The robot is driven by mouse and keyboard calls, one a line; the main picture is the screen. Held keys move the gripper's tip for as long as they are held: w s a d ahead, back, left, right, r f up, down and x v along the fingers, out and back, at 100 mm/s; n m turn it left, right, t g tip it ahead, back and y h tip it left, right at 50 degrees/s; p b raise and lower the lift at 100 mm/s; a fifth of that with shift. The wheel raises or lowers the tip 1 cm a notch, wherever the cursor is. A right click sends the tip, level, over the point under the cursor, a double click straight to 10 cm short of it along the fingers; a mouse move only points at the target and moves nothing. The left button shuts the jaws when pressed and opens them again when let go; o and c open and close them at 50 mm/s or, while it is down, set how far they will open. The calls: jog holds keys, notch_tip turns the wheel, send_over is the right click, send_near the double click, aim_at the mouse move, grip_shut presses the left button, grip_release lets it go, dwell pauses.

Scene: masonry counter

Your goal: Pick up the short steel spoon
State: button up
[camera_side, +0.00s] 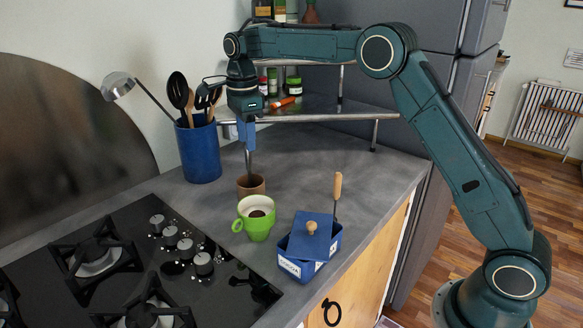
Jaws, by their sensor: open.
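A thin grey steel stem (248,163), which looks like the short steel spoon, stands nearly upright in a small brown cup (251,186). Its lower end is hidden in the cup. My gripper (247,146) points down directly above the cup, its blue fingers at the top of the stem. The fingers are open. From this side I cannot tell whether the stem's top lies between them or whether they touch it.
A green mug (256,226) with dark contents stands just in front of the cup. A blue lidded box (310,242) with a wooden-handled utensil (337,190) is to the right. A blue utensil crock (198,153) stands left, a gas hob (120,265) front left, a shelf (320,117) behind.

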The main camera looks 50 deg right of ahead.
aim_at(248, 155)
jog(key=shift+f, duration=0.25)
jog(key=shift+f, duration=0.1)
jog(key=shift+f, duration=2.5)
jog(key=shift+c, duration=0.2)
grip_shut()
